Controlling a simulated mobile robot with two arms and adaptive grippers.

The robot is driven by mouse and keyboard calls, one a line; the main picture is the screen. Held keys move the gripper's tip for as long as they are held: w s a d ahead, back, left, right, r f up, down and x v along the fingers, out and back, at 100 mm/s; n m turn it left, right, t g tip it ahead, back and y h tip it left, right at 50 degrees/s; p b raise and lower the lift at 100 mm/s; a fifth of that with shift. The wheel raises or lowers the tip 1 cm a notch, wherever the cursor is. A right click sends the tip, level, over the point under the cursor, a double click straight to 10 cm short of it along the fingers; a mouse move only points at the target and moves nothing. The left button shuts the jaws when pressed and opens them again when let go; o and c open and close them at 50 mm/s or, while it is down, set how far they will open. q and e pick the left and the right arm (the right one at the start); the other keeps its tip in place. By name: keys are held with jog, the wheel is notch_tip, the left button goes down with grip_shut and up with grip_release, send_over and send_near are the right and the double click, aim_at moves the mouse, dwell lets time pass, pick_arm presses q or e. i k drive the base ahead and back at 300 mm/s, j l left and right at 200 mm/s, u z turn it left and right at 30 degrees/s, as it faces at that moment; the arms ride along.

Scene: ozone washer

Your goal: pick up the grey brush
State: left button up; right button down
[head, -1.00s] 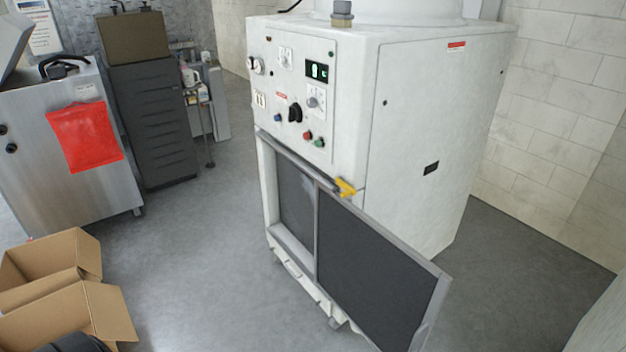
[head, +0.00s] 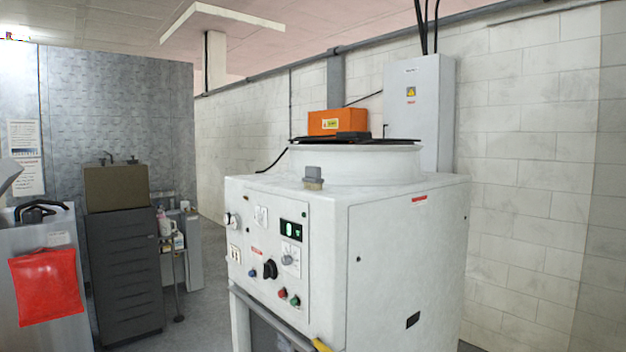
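The grey brush (head: 313,177) stands on the front part of the white machine's top, in front of the round white collar. Its upper part is grey and its lower part is tan, and it looks upright. Nothing covers it. Neither of my grippers shows in the head view, so nothing is seen near the brush.
The white machine (head: 410,235) has a control panel with knobs and a green display. An orange box (head: 337,121) sits on the dark lid (head: 395,141) above the collar. A dark grey cabinet (head: 125,270) and a steel unit with a red pouch (head: 47,286) stand at left.

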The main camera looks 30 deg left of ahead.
aim_at(312, 180)
jog(key=i+j+u, duration=0.35)
jog(key=i+j, duration=0.45)
jog(key=j, duration=0.1)
